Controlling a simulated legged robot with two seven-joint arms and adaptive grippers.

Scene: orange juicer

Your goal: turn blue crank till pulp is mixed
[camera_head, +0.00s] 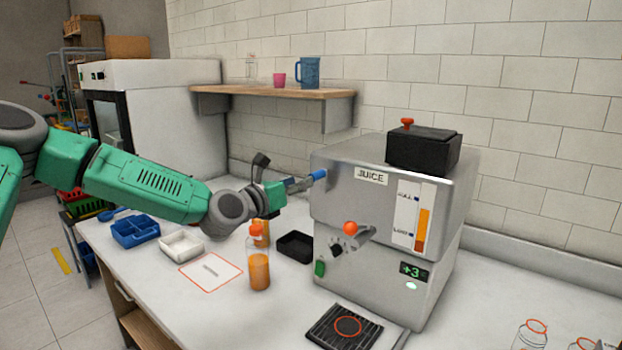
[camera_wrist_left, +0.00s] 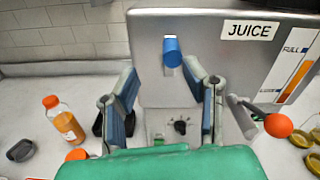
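The silver juicer (camera_head: 335,208) labelled JUICE stands on the counter at the right in the head view. Its blue crank handle (camera_head: 318,174) sticks out from the upper left of its body. The handle also shows in the left wrist view (camera_wrist_left: 172,52), near the top centre. My left gripper (camera_head: 290,186) is just left of the handle. In the left wrist view its two blue-padded fingers (camera_wrist_left: 162,76) are spread apart, with the handle beyond and between their tips. No grip on the handle shows. The pulp inside the juicer is hidden. My right gripper is not in view.
An orange-capped juice bottle (camera_head: 259,272) stands below my left arm. A black tray (camera_head: 295,246), white tray (camera_head: 181,245) and blue tray (camera_head: 135,231) lie on the counter. An orange-knobbed lever (camera_head: 351,229) juts from the juicer's front. A shelf (camera_head: 275,92) hangs behind.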

